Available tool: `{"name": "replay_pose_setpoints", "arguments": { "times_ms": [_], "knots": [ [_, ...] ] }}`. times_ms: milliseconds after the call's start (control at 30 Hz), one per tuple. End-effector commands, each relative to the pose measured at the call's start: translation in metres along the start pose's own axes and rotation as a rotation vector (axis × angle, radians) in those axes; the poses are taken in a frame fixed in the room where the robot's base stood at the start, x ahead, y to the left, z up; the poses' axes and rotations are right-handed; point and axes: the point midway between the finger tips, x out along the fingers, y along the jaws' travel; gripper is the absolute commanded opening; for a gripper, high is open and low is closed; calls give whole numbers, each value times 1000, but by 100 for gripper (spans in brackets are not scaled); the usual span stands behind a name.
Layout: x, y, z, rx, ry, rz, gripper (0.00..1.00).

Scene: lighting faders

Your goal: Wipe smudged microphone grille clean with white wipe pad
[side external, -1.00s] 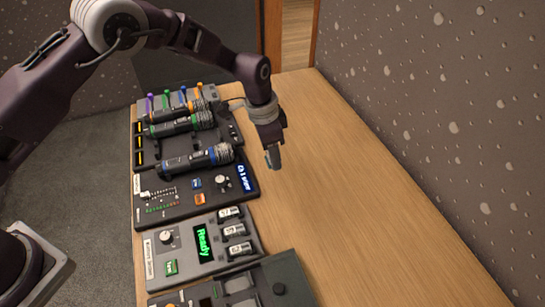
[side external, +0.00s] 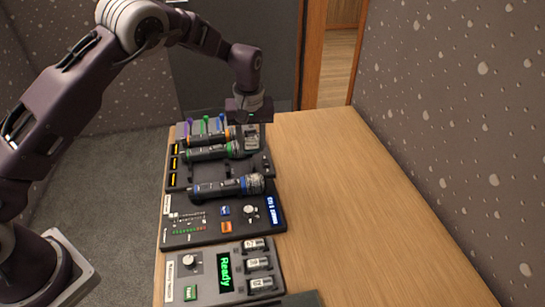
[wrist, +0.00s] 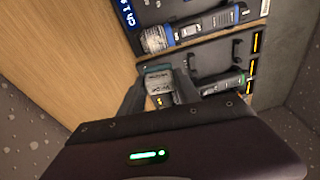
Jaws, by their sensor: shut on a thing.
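My gripper (side external: 251,145) is shut on a small pale pad with a teal edge, the wipe pad (wrist: 158,71), seen between its fingers in the wrist view. It is at the grille end of the green-ringed microphone (side external: 208,152), which lies on its side in a dark cradle. That grille is largely hidden by the pad and fingers, and I cannot tell whether they touch. The blue-ringed microphone (side external: 225,188) lies nearer the camera, its mottled grille (wrist: 153,39) clear in the wrist view. An orange-ringed microphone (side external: 230,132) lies behind, mostly covered.
Coloured faders (side external: 204,126) stand at the back of the equipment row. A mixer panel (side external: 190,234) with knob and buttons lies in front. A charger reading "Ready" (side external: 224,271) holds several small cells. The wooden desk (side external: 350,220) right of the equipment is bare.

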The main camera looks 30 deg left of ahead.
Motion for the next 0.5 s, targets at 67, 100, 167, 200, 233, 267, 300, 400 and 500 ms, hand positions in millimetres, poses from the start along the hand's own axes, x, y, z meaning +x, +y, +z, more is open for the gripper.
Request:
{"name": "replay_pose_setpoints", "arguments": {
  "times_ms": [67,100,167,200,233,267,300,400,500],
  "knots": [
    [0,-2,-2,-31,1,-3,7],
    [1,-3,-2,-35,2,-4,7],
    [3,-2,-2,-35,2,-3,7],
    [5,-2,-1,-34,2,-3,7],
    [6,-2,-1,-34,1,-3,7],
    [8,-2,-1,-34,1,-3,7],
    [11,-2,0,-33,1,-3,7],
    [20,-2,1,-32,1,-3,7],
    [29,-2,3,-31,1,-3,7]
  ]
}}
